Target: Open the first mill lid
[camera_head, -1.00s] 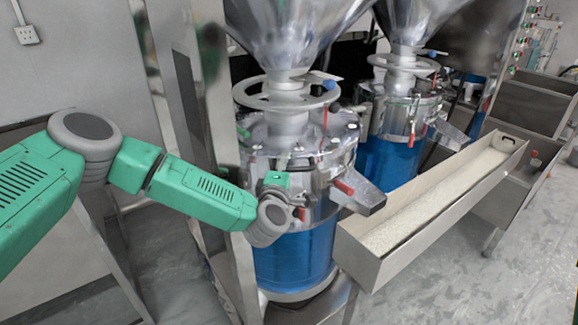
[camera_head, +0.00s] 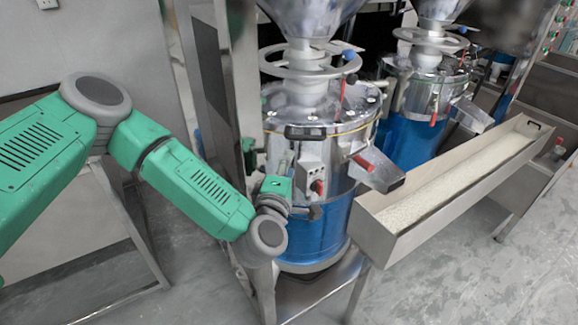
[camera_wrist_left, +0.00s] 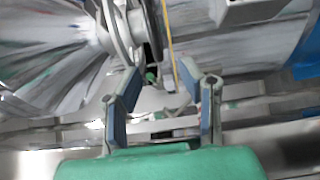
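The first mill is the nearer one, with a blue lower drum (camera_head: 318,235) and a silver metal lid (camera_head: 345,118) that looks closed. A dark handle (camera_head: 305,131) sits at the lid's front edge. A handwheel (camera_head: 310,62) surrounds the neck above the lid. My left gripper (camera_head: 283,160) is at the mill's front left, just below the dark handle; contact cannot be told. In the left wrist view its two blue-padded fingers (camera_wrist_left: 161,72) are apart with nothing clearly held. Blurred metal parts and a yellow line lie beyond them. My right gripper is not in view.
A second mill (camera_head: 408,145) stands behind to the right. A long metal trough (camera_head: 385,236) with pale grains runs along the right. The mill's chute (camera_head: 384,178) juts toward it. A steel post (camera_head: 215,95) stands left of the mill, close to my left arm.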

